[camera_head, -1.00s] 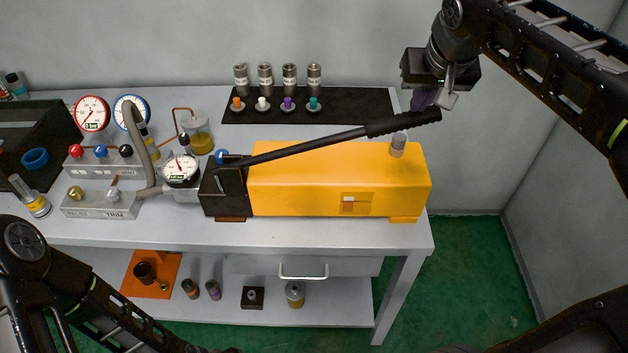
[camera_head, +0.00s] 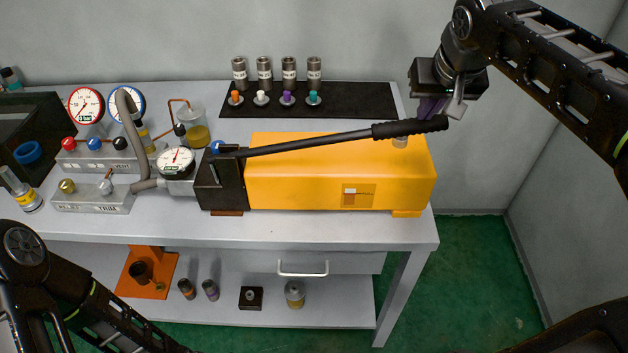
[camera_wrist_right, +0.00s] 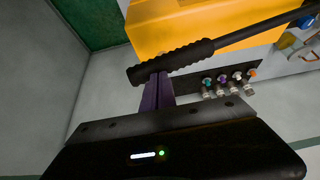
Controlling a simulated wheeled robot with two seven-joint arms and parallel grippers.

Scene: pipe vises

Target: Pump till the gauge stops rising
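The pump (camera_head: 290,184) is a yellow housing with a dark front block on the table. Its long black handle (camera_head: 411,127) slopes gently up to the right over the housing. The white-faced gauge (camera_head: 176,160) beside the dark block has its red needle near the top; its figures are too small to read. My right gripper (camera_head: 431,106) is at the handle's grip end. In the right wrist view its purple fingers (camera_wrist_right: 157,90) are together, with their tips against the black grip (camera_wrist_right: 172,62), not straddling it. My left gripper is out of view; only its arm shows.
Two more gauges, one red-rimmed (camera_head: 86,105) and one blue-rimmed (camera_head: 127,105), stand at the left. Several metal cylinders and coloured plugs are on a black mat (camera_head: 362,101) behind the pump. A drawer (camera_head: 345,262) and lower shelf are below.

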